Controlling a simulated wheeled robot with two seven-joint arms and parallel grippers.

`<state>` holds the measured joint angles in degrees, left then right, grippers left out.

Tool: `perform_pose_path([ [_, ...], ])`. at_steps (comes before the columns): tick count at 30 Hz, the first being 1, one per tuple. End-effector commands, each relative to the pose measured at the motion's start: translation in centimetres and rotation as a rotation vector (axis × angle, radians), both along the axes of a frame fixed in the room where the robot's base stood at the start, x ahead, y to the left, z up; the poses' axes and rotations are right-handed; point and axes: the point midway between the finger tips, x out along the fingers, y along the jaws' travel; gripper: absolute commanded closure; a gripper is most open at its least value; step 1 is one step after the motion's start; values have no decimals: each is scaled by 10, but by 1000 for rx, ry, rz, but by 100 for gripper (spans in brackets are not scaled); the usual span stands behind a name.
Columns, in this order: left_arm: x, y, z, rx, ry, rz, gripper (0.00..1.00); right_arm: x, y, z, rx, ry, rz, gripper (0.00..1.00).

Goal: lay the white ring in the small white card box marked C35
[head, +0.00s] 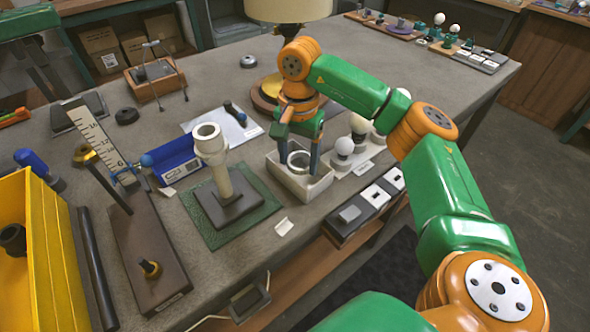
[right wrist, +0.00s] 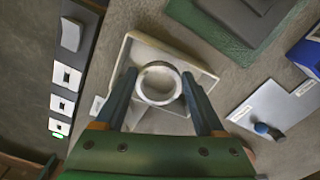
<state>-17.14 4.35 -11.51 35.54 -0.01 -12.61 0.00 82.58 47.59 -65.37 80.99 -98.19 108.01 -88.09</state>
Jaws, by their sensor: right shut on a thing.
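The white ring (head: 299,171) is between the two fingers of my right gripper (head: 299,162), which is shut on it. In the right wrist view the ring (right wrist: 159,102) lies flat-on between the fingertips (right wrist: 160,76). The small white card box (head: 321,188) is open-topped on the bench, and the ring is within its outline. The box also shows behind the ring in the right wrist view (right wrist: 187,51). I cannot tell whether the ring touches the box floor. The C35 mark is not readable. My left gripper is not in view.
A brass lamp base (head: 264,102) stands behind. A yellow bin (head: 42,235) is far left.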

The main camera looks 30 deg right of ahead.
Motion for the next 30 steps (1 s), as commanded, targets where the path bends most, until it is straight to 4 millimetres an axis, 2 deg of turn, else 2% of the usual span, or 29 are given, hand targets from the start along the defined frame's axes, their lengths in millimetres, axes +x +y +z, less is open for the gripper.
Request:
perform_pose_path([
  [3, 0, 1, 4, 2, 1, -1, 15, 8, 1, -10, -1, 3, 0, 96],
  [6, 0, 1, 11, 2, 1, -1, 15, 8, 0, -29, -3, 4, 1, 96],
  [9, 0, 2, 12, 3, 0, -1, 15, 8, 0, -40, -3, 2, 1, 96],
  [19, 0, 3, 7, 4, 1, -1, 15, 8, 0, -46, -2, -1, 1, 96],
  [20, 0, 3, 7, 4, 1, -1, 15, 8, 0, -46, -2, -1, 0, 26],
  [21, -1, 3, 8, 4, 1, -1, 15, 9, 0, -45, -2, -1, 1, 16],
  [30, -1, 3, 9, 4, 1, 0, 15, 8, 0, -43, -2, -1, 0, 16],
])
